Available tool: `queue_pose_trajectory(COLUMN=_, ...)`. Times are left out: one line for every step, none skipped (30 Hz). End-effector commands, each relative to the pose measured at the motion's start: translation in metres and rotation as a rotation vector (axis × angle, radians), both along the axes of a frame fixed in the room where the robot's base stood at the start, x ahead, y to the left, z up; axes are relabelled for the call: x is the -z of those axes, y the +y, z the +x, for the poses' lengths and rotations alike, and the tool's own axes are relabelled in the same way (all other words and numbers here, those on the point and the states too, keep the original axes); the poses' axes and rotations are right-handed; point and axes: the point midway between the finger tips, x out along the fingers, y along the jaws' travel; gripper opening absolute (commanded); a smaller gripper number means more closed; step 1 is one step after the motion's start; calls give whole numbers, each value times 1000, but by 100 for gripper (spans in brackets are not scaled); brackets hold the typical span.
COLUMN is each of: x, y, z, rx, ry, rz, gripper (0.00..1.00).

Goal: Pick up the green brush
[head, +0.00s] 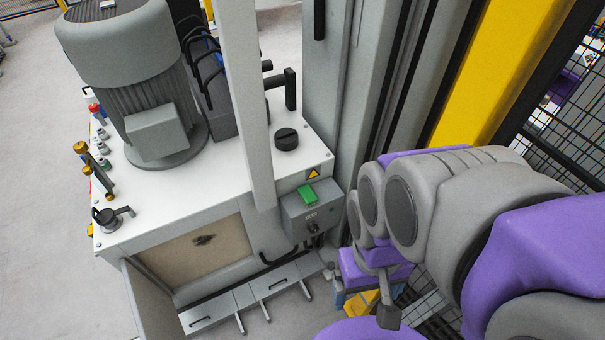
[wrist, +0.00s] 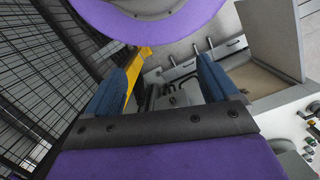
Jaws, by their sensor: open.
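No brush shape shows clearly in either view. A small green block-like thing (head: 307,194) sits on top of a small grey box on the front of the white-topped machine; I cannot tell whether it is the brush. My gripper (wrist: 167,68) is open, with its two blue fingers apart and nothing seen held between them. In the head view my arm is at the right, and the gripper is low, right of and below the grey box, partly hidden by the arm. The green thing does not show in the wrist view.
The white-topped machine (head: 230,178) carries a large grey motor (head: 130,60). A grey column (head: 350,70) and yellow post (head: 485,75) stand behind my arm. Black mesh fence (head: 560,135) is at the right. An open panel (head: 152,305) juts out low. Floor at left is clear.

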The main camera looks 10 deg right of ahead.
Motion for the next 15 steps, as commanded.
queue_pose_trajectory(x=-1, y=0, z=4, rx=1, ry=1, rz=-1, gripper=87)
queue_pose_trajectory(x=-1, y=-1, z=8, rx=2, ry=1, rz=-1, gripper=87)
queue_pose_trajectory(x=-2, y=-2, z=16, rx=2, ry=-1, rz=-3, gripper=87)
queue_pose_trajectory(x=-4, y=-2, z=23, rx=2, ry=-4, rz=-4, gripper=87)
queue_pose_trajectory(x=-5, y=-3, z=31, rx=3, ry=-7, rz=-7, gripper=87)
queue_pose_trajectory(x=-7, y=-5, z=43, rx=4, ry=-9, rz=-9, gripper=87)
queue_pose_trajectory(x=-7, y=-6, z=52, rx=4, ry=-9, rz=-12, gripper=87)
queue_pose_trajectory(x=-9, y=-7, z=63, rx=5, ry=-12, rz=-14, gripper=87)
queue_pose_trajectory(x=-10, y=-9, z=77, rx=4, ry=-17, rz=-18, gripper=87)
queue_pose_trajectory(x=-10, y=-10, z=88, rx=3, ry=-18, rz=-21, gripper=87)
queue_pose_trajectory(x=-10, y=-11, z=97, rx=2, ry=-20, rz=-24, gripper=87)
queue_pose_trajectory(x=-10, y=-13, z=112, rx=1, ry=-24, rz=-27, gripper=87)
queue_pose_trajectory(x=-10, y=-14, z=122, rx=-1, ry=-27, rz=-30, gripper=87)
queue_pose_trajectory(x=-10, y=-16, z=132, rx=-2, ry=-29, rz=-32, gripper=87)
queue_pose_trajectory(x=-8, y=-17, z=146, rx=-5, ry=-31, rz=-36, gripper=87)
